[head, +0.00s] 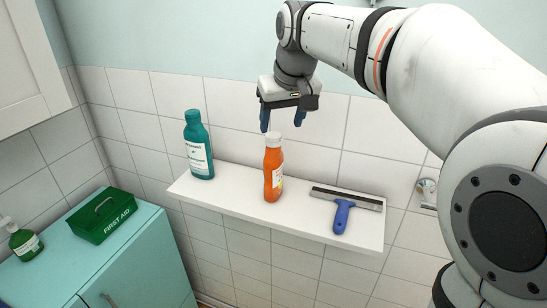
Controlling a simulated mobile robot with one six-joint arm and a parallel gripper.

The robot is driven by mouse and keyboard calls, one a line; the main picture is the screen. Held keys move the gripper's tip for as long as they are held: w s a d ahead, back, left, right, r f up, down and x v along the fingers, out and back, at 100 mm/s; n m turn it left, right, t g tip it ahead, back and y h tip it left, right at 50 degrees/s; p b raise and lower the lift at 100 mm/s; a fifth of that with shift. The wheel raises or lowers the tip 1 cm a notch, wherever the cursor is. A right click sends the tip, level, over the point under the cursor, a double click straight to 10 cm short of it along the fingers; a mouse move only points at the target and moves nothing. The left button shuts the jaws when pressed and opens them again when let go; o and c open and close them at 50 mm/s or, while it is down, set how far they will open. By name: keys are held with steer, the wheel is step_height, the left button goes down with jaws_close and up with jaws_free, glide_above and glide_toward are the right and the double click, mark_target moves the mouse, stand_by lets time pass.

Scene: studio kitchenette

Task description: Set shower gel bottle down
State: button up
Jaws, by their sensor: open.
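An orange bottle (273,178) with a white cap stands upright on the white wall shelf (228,189), near its middle. A teal bottle (198,150) with a white label stands upright at the shelf's left end. The labels are too small to read, so I cannot tell for certain which one is the shower gel. My gripper (282,124) is open and empty, pointing down, with its blue fingertips at about the height of the orange bottle's cap or just above it. It does not hold either bottle.
A squeegee (343,208) with a blue handle lies on the shelf's right part. A green first aid box (103,217) and a green pump bottle (25,241) stand on the teal cabinet (128,262) at left. The shelf is bare between the two bottles. A tiled wall is behind.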

mark_target(273, 135)
steer(key=x, duration=0.2)
steer(key=p+x, duration=0.1)
steer(key=x, duration=0.2)
steer(key=w+a+x, duration=0.1)
steer(key=x, duration=0.1)
steer(key=shift+w+p, duration=0.25)
steer(key=shift+p, duration=0.1)
jaws_close()
stand_by(0.5)
